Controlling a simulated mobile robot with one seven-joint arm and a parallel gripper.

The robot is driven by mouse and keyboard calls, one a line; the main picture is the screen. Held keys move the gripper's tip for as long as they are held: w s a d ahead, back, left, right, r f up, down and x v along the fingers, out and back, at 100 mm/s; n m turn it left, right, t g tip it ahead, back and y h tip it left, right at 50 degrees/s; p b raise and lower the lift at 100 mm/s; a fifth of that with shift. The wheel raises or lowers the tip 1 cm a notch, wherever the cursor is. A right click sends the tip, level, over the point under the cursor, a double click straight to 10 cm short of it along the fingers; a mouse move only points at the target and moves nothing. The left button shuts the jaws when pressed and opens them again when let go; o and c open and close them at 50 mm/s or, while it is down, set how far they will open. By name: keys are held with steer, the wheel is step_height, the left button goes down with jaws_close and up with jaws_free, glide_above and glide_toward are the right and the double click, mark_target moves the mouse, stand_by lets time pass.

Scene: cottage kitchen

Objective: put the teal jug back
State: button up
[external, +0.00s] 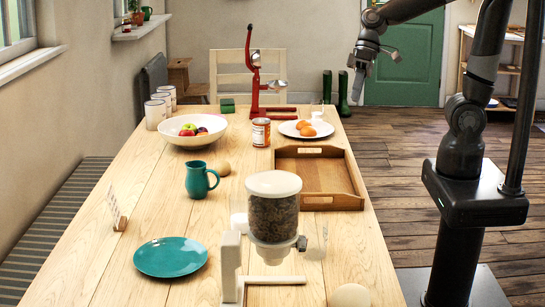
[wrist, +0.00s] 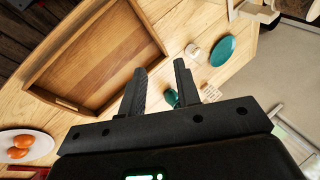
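The teal jug (external: 197,181) stands upright on the wooden table, left of the tray and behind the teal plate, its handle to the right. In the wrist view the jug (wrist: 172,98) is partly hidden and shows small between my fingers, well beyond them. My gripper (external: 359,84) hangs high beyond the table's right edge, toward the far end, far from the jug. In the wrist view its two fingers (wrist: 160,67) are apart with nothing held between them.
A wooden tray (external: 331,203) lies between gripper and jug. A teal plate (external: 171,257), grain dispenser (external: 273,215), fruit bowl (external: 187,142), tin can (external: 261,132), orange plate (external: 325,131) and red press (external: 255,85) stand around.

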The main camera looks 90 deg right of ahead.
steer(key=s+d+r+n+t+h, duration=0.1)
steer(key=s+d+r+h, duration=0.1)
steer(key=s, duration=0.3)
steer(key=s+d+r+n+t+h, duration=0.1)
steer(key=s+d+n+h, duration=0.1)
steer(key=s, duration=0.4)
steer(key=shift+d+r+h, duration=0.3)
steer(key=shift+d+r, duration=0.1)
steer(key=shift+d, duration=0.5)
steer(key=shift+s, duration=0.1)
